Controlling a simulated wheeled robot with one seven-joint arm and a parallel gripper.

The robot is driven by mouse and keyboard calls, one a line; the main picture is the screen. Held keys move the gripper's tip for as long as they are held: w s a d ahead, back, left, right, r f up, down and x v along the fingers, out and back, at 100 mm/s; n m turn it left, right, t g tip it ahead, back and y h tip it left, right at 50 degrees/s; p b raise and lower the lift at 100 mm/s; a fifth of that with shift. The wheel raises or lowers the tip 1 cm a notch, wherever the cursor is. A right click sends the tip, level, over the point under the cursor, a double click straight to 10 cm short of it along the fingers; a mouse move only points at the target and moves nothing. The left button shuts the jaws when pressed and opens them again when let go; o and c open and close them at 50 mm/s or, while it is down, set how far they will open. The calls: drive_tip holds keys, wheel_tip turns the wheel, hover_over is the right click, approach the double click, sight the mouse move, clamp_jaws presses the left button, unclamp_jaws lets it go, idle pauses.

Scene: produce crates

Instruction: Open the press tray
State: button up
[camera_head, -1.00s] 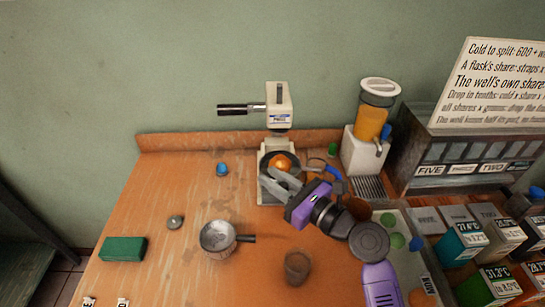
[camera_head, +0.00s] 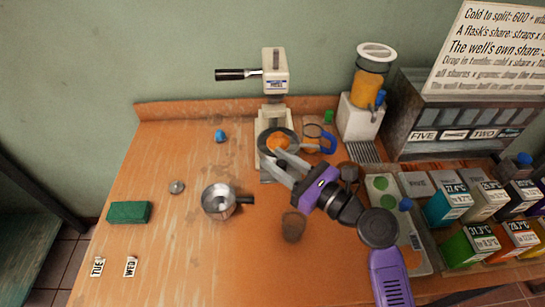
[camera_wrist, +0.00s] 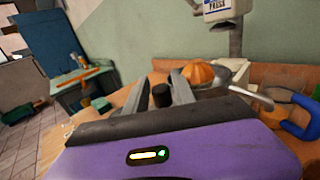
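The press (camera_head: 275,72), white with a black lever pointing left, stands at the back of the wooden table; its head also shows in the wrist view (camera_wrist: 218,8). At its base is the dark round press tray (camera_head: 262,143), with an orange (camera_head: 278,140) in it. The orange also shows in the wrist view (camera_wrist: 200,72). My gripper (camera_head: 281,160) is at the near side of the tray. Its grey fingers are spread, with a dark knob (camera_wrist: 161,96) between them. A gap shows beside the knob; contact is unclear.
A blue-handled strainer (camera_head: 327,143) lies just right of the tray. A juice dispenser (camera_head: 366,90) stands further right. A metal pot (camera_head: 219,200) and brown cup (camera_head: 293,227) are nearer.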

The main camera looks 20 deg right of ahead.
sight(299, 176)
drive_tip(key=b+v, duration=0.1)
drive_tip(key=v, duration=0.4)
drive_tip(key=shift+s+d, duration=0.2)
drive_tip(key=shift+s, duration=0.15)
